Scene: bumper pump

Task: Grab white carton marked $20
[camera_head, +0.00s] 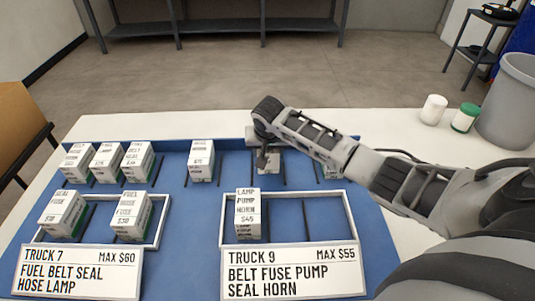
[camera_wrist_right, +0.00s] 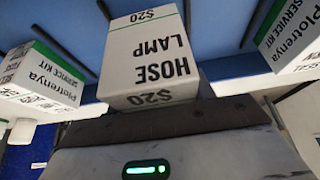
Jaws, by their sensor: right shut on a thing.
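The white carton marked HOSE LAMP $20 (camera_wrist_right: 145,62) is in the middle of the right wrist view, upside down in the picture, directly in front of my right gripper. In the head view it shows only in part (camera_head: 270,162), in the back row on the blue mat, mostly hidden by my right gripper (camera_head: 263,150). The right gripper reaches over it from the right and is shut on it. I cannot tell whether the carton still touches the mat. My left gripper is not in view.
Several similar cartons stand in the back row, the nearest on the left (camera_head: 201,160). A left tray (camera_head: 152,240) holds two cartons; a right tray (camera_head: 348,222) holds a LAMP PUMP HORN carton (camera_head: 248,214) and has free room. Signs (camera_head: 80,272) stand in front. Two jars (camera_head: 433,109) are at right.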

